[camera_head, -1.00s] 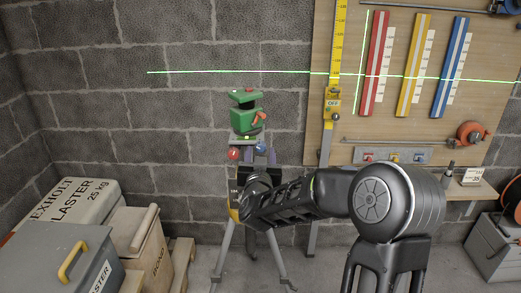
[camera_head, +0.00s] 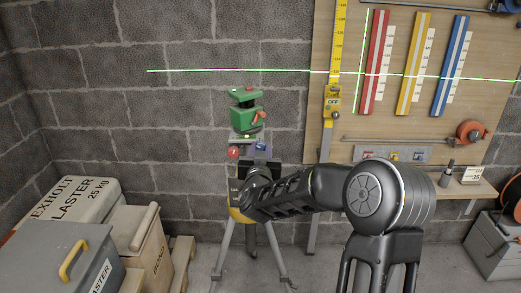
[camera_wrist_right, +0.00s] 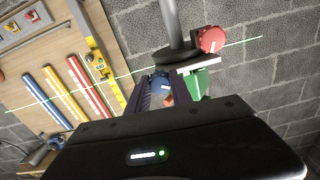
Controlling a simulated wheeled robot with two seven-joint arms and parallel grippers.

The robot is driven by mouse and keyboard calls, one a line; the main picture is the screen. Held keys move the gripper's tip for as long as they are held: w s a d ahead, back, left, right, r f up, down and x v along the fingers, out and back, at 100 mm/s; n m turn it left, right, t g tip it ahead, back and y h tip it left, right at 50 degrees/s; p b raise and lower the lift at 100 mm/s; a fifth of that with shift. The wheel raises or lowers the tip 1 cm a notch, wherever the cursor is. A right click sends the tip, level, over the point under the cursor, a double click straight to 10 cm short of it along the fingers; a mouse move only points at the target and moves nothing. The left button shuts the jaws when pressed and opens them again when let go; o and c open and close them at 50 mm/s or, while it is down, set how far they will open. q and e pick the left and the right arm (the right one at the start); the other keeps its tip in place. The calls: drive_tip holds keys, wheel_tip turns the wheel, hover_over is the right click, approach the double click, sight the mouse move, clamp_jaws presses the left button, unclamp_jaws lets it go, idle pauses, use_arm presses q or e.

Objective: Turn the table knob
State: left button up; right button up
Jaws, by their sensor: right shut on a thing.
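A green laser level (camera_head: 246,117) stands on a tripod (camera_head: 222,250) in front of the block wall. At its base are a red knob (camera_head: 233,153) on the left and a blue knob (camera_head: 262,146) on the right. My right gripper (camera_head: 260,159) reaches up to the base from below. In the right wrist view its fingers (camera_wrist_right: 164,88) are shut on the blue knob (camera_wrist_right: 160,81), with the red knob (camera_wrist_right: 212,39) beside and free. The fingers partly hide the blue knob. My left gripper is not in view.
A yellow staff (camera_head: 334,60) with a receiver marked OFF (camera_head: 333,102) stands right of the level. A board (camera_head: 400,120) holds red, yellow and blue rulers. A green laser line (camera_head: 200,71) crosses the wall. Boxes (camera_head: 140,240) and sacks fill the left floor.

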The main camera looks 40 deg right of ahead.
clamp_jaws()
drive_tip(key=shift+n, duration=1.5)
drive_tip(key=o, duration=0.9)
unclamp_jaws()
drive_tip(key=v, duration=0.8)
drive_tip(key=shift+b, duration=0.3)
drive_tip(key=shift+w, duration=0.1)
